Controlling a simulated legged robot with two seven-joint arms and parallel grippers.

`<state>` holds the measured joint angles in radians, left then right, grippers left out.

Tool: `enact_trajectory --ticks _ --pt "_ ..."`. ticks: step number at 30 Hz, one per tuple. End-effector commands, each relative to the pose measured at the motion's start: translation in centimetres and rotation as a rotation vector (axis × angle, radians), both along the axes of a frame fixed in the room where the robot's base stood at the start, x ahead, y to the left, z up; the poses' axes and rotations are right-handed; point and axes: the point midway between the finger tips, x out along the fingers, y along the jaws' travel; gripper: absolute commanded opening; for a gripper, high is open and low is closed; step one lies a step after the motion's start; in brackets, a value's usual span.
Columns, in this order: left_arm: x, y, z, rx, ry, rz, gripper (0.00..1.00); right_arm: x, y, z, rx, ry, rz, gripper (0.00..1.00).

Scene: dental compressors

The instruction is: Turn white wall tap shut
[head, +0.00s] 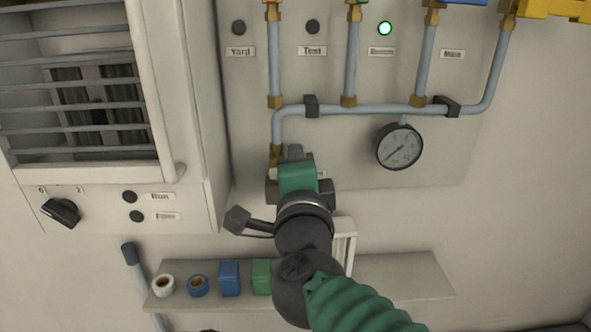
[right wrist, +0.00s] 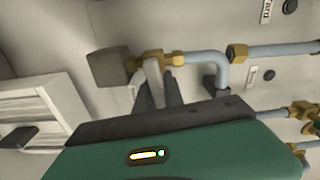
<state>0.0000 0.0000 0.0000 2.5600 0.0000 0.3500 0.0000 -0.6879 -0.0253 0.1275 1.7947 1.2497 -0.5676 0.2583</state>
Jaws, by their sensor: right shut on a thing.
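My right gripper (head: 294,152) is up against the wall panel, at the lower left end of the grey-blue pipe. Its green body hides most of the tap in the head view. In the right wrist view, the pale tap handle (right wrist: 154,80) stands by a brass fitting (right wrist: 150,58). The dark fingers of my right gripper (right wrist: 160,92) are shut on this handle. How far the tap is turned cannot be told. My left gripper is not in view.
A round gauge (head: 399,147) hangs right of the gripper, under the pipe run (head: 365,108). A shelf (head: 400,278) below carries tape rolls (head: 163,285) and blue and green blocks (head: 229,278). A louvred cabinet (head: 186,120) stands at left. The wall at right is clear.

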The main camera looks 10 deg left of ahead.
Motion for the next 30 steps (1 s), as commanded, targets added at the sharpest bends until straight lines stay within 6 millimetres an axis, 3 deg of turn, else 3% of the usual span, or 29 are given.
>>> enact_trajectory --ticks 9,25,26,30 --pt "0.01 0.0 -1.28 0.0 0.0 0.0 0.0 0.06 0.0 -0.79 0.108 0.036 0.001 0.0" --pt "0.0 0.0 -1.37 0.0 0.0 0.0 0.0 0.07 0.02 -0.84 0.129 0.044 0.0 0.0" --pt "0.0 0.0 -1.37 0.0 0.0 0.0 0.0 0.06 0.02 -0.85 0.129 0.044 0.0 0.17" --pt "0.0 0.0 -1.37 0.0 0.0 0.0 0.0 0.05 0.01 -0.77 0.129 0.043 0.001 0.35"
